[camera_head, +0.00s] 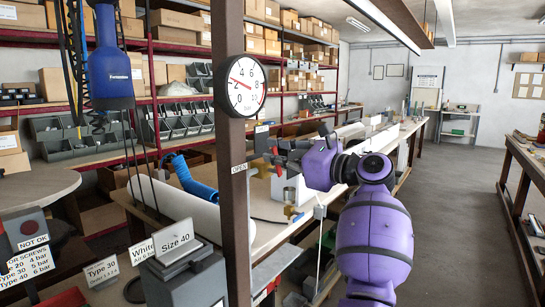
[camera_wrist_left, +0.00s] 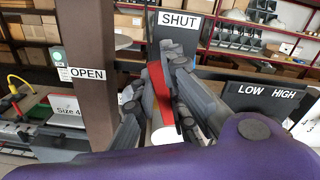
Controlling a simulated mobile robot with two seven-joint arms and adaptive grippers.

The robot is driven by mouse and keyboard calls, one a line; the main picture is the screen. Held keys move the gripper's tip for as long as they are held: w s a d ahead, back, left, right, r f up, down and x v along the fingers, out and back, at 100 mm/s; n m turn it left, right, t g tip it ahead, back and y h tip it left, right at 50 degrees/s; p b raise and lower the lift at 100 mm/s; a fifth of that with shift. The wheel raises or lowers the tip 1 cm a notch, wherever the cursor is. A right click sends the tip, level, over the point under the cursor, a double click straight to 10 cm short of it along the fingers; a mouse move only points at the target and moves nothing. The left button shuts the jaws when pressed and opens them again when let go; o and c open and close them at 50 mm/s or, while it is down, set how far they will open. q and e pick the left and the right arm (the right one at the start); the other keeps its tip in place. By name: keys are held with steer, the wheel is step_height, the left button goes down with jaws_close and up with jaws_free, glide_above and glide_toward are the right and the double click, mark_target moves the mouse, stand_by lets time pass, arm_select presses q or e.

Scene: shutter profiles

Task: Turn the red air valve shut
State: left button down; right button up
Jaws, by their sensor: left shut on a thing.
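The red valve lever (camera_wrist_left: 160,95) stands upright between the grey fingers of my left gripper (camera_wrist_left: 166,82) in the left wrist view. The fingers are shut on it. A SHUT sign (camera_wrist_left: 179,22) is on a dark plate behind the lever's upper end, and an OPEN sign (camera_wrist_left: 87,74) is to the left by the brown post. In the head view my left gripper (camera_head: 284,158) is at the valve just right of the post, partly hiding it. The valve body is mostly hidden. My right gripper is not in view.
A round pressure gauge (camera_head: 245,86) is on the brown post (camera_head: 231,140); its needle points near 2. A blue hanging tool (camera_head: 108,65) is at the left. A LOW HIGH plate (camera_wrist_left: 265,98) is right of the gripper. The aisle floor (camera_head: 450,190) at the right is clear.

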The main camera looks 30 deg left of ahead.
arm_select(q)
steer(key=m, duration=0.1)
steer(key=w+m, duration=0.1)
steer(key=shift+r+m+p, duration=0.2)
steer(key=shift+m+p, duration=0.2)
steer(key=shift+w+m, duration=0.3)
steer(key=shift+m, duration=0.3)
steer(key=shift+f, duration=0.1)
steer(key=c, duration=1.8)
jaws_free()
steer(key=shift+o, duration=0.2)
steer(key=d, duration=1.2)
steer(key=shift+s, duration=0.45)
